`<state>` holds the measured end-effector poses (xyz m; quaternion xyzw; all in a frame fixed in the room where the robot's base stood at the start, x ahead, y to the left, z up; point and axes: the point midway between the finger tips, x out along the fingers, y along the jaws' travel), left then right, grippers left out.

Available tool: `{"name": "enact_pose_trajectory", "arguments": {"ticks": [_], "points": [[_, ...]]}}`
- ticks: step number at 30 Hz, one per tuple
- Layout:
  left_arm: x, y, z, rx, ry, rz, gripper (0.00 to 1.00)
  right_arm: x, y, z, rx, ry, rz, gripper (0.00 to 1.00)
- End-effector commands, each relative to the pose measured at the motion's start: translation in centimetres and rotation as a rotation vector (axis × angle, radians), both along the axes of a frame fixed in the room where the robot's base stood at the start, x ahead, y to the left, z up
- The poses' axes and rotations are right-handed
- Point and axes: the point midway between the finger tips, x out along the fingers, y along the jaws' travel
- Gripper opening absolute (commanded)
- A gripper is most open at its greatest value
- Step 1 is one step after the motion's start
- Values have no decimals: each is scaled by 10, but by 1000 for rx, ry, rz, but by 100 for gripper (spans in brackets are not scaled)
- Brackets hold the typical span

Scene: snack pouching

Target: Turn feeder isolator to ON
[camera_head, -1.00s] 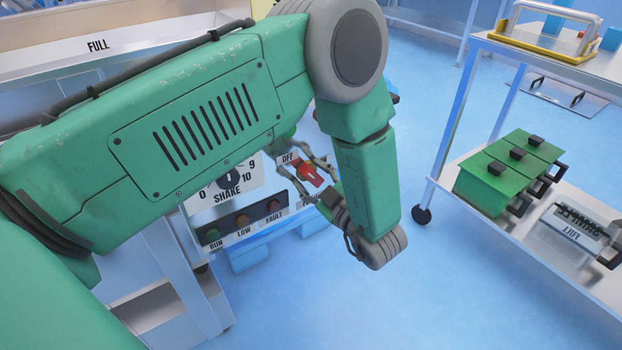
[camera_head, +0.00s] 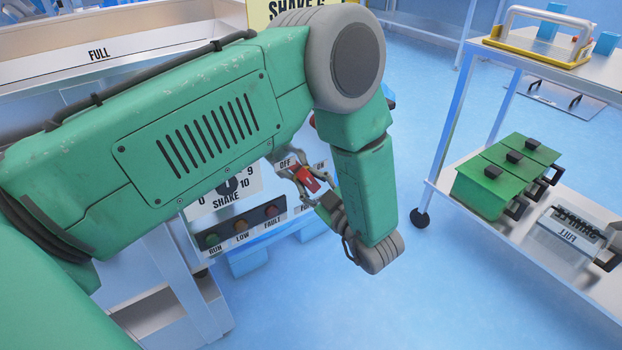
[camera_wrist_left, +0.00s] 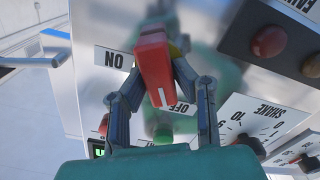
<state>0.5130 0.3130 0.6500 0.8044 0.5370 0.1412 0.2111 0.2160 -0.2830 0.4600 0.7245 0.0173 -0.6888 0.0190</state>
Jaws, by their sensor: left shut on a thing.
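The red feeder isolator handle (camera_head: 308,180) is on the grey control panel, between an OFF label (camera_head: 285,163) and an ON label (camera_head: 320,165). My left gripper (camera_head: 304,182) is shut on the handle. In the left wrist view the red handle (camera_wrist_left: 153,62) sits between the two fingers (camera_wrist_left: 150,85). Its white mark (camera_wrist_left: 162,97) lies close to the OFF label (camera_wrist_left: 183,107), and the ON label (camera_wrist_left: 111,58) is to the left. My left forearm covers part of the panel in the head view. My right gripper is not in view.
A SHAKE dial (camera_head: 228,187) and RUN, LOW and FAULT lamps (camera_head: 242,225) are left of the handle. A trolley (camera_head: 440,190) at the right carries green boxes (camera_head: 503,172) on its lower shelf. Blue floor between panel and trolley is clear.

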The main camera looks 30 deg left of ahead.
Motion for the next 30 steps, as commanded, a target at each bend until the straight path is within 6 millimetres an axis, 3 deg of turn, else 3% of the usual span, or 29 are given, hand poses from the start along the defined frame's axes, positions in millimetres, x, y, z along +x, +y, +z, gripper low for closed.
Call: {"name": "enact_pose_trajectory", "arguments": {"ticks": [12,30], "points": [[4,3,6,139,322,4,0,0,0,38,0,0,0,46],[9,2,5,359,845,5,0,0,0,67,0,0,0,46]]}}
